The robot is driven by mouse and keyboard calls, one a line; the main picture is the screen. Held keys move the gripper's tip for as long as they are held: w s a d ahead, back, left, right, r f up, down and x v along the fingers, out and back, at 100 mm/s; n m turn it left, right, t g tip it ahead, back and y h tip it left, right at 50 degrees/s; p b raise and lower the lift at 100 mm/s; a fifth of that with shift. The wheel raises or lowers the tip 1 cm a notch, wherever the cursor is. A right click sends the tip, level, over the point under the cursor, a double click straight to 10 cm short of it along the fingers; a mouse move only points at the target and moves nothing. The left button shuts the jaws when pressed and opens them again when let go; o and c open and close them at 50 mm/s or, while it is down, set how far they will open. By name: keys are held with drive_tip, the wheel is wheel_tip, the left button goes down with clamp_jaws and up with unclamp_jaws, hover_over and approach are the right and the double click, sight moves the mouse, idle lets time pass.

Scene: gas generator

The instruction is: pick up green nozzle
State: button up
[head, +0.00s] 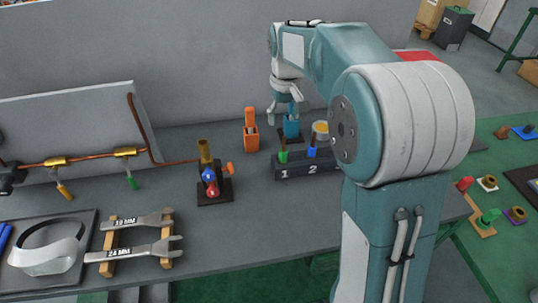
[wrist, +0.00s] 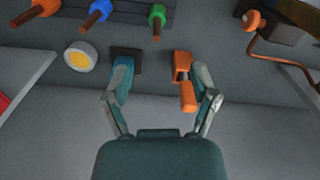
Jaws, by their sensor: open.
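The green nozzle (head: 283,156) stands upright at slot 1 of the dark numbered rack (head: 297,173), with a thin brown stem. It also shows at the top of the wrist view (wrist: 157,13), ahead of the fingertips. My gripper (head: 287,103) hangs above the back of the bench, behind the rack and apart from the nozzle. In the wrist view my gripper (wrist: 160,80) has its two fingers spread wide, with nothing held between them. A blue nozzle (head: 311,152) stands beside the green one, and an orange nozzle (wrist: 42,9) shows farther left in the wrist view.
An orange tool (head: 250,134) and a blue tool (head: 291,127) stand behind the rack, near my fingers. A round white-and-yellow item (wrist: 80,57) is close by. A brass valve stand (head: 212,188) is left of the rack. My arm hides the rack's right end.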

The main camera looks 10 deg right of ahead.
hover_over(283, 150)
drive_tip(key=w, duration=0.1)
drive_tip(key=f, duration=0.5)
drive_tip(key=shift+d+f, duration=0.4)
drive_tip(key=shift+a+f, duration=0.2)
drive_tip(key=shift+f, duration=0.05)
drive_tip(key=f, duration=0.4)
drive_tip(key=shift+s+a+f, duration=0.2)
drive_tip(key=shift+s+f, duration=0.05)
drive_tip(key=shift+d+f, duration=0.25)
drive_tip(key=shift+a, duration=0.2)
clamp_jaws()
